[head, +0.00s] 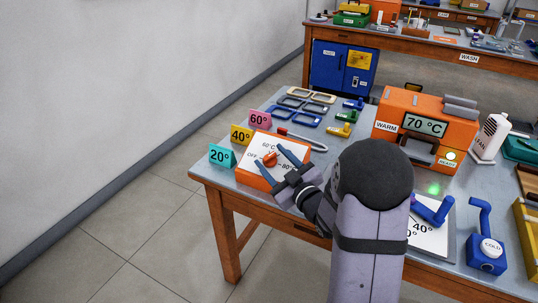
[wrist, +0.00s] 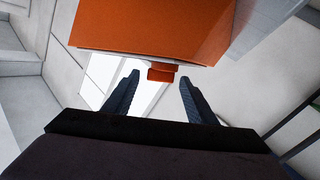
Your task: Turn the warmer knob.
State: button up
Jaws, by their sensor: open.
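The warmer knob (head: 270,159) is small and orange-red, on the white dial face of an orange box (head: 257,181) at the table's left front corner. The dial shows OFF, 60°C and 80. My gripper (head: 267,156) is open, with its fingers reaching over the dial on either side of the knob. In the wrist view the knob (wrist: 162,74) sits between the two dark fingertips (wrist: 159,79), with a gap on each side. I cannot tell exactly where the knob points. The orange warmer (head: 428,115) reads 70 °C.
Eyeglass frames (head: 299,92) lie farther back. My arm hides part of the table.

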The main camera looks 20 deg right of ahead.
jog(key=shift+x, duration=1.2)
jog(key=shift+c, duration=0.5)
jog(key=c, duration=0.9)
jog(key=shift+c, duration=0.2)
